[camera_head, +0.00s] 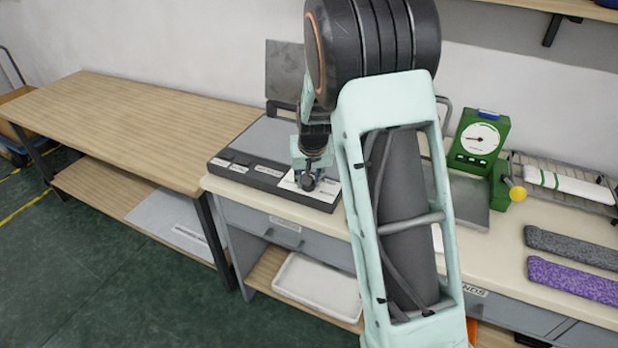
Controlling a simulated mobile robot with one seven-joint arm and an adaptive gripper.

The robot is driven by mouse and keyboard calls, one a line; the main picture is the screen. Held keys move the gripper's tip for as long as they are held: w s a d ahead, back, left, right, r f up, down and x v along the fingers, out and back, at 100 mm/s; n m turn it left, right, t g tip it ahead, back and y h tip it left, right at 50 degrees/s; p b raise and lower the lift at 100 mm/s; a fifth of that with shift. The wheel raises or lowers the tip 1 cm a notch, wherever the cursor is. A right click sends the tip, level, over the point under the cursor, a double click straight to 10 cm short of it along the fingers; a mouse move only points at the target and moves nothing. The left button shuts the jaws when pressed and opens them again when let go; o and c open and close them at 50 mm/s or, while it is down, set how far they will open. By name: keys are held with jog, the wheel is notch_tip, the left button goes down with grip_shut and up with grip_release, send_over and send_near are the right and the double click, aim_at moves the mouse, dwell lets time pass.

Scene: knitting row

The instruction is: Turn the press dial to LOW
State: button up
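The press (218,165) is a flat grey unit with a dark frame on the worktable, its lid (284,72) raised behind it. Its front edge carries white labels too small to read. A white plate (326,190) sits at its front right corner, with a small dark round knob (307,183), apparently the dial, on it. My gripper (309,176) points down right over this knob. The fingers overlap the knob, so I cannot tell whether they grip it or which setting it points to.
A green scale-like device (479,140) with a round gauge stands right of my arm. A wire rack (560,170) and grey (575,248) and purple (575,280) knitted strips lie farther right. A bare wooden table (120,125) stands at left. My arm hides the table's middle.

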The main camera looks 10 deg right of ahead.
jog(key=m+h+p, duration=0.1)
jog(key=m, duration=0.1)
jog(key=m+h+p, duration=0.1)
jog(key=m, duration=0.2)
jog(key=shift+w+a+r+g, duration=0.1)
jog(key=shift+a+g, duration=0.1)
jog(key=shift+g, duration=0.1)
jog(key=shift+m+g+h+p, duration=0.5)
jog(key=shift+m+p, duration=0.1)
jog(key=shift+m, duration=1.5)
jog(key=o, duration=1.1)
jog(key=v, duration=1.1)
jog(key=shift+a+r, duration=0.2)
jog(key=shift+r, duration=0.15)
